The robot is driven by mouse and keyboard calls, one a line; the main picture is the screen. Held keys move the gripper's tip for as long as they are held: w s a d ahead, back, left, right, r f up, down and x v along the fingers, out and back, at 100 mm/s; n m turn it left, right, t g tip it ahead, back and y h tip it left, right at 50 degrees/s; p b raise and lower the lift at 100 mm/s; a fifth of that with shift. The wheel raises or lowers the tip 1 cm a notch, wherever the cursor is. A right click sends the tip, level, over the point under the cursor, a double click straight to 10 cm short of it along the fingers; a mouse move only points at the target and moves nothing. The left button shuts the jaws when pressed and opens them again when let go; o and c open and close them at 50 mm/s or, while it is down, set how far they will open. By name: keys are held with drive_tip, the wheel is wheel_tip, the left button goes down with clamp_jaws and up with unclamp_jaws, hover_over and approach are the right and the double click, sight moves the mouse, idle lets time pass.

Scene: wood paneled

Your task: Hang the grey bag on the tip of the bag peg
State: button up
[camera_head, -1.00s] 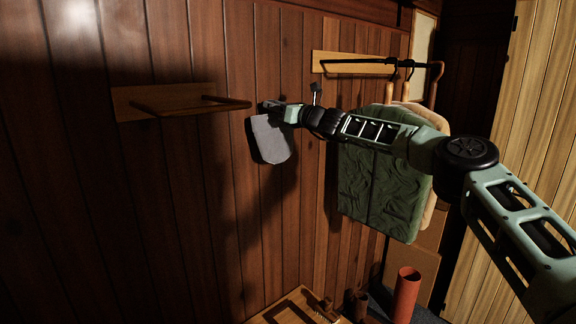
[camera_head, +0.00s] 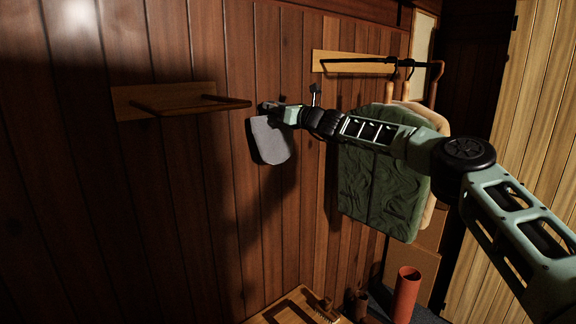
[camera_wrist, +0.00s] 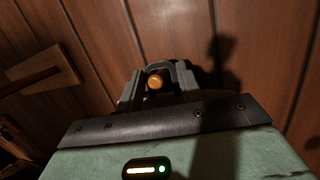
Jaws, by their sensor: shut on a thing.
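The grey bag (camera_head: 271,141) hangs down from my gripper (camera_head: 268,107) in front of the panelled wall. My gripper is shut on its top. In the wrist view, the dark fingers (camera_wrist: 158,80) have a round orange-brown piece between them; I cannot tell what it is. The bag peg (camera_head: 215,106) is a wooden rod on a pale board (camera_head: 124,99), left of the bag. The bag is apart from the peg, its top near the height of the rod's right end. The peg also shows at the left of the wrist view (camera_wrist: 30,80).
A rail (camera_head: 350,68) with hangers is on the wall at right, behind my arm. A green quilted garment (camera_head: 380,190) hangs below it. A red cylinder (camera_head: 405,295) and a wooden tray (camera_head: 265,317) are low down. The wall between peg and bag is clear.

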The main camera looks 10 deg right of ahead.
drive_tip(key=o, duration=1.2)
drive_tip(key=shift+c, duration=0.2)
drive_tip(key=shift+s+f, duration=0.1)
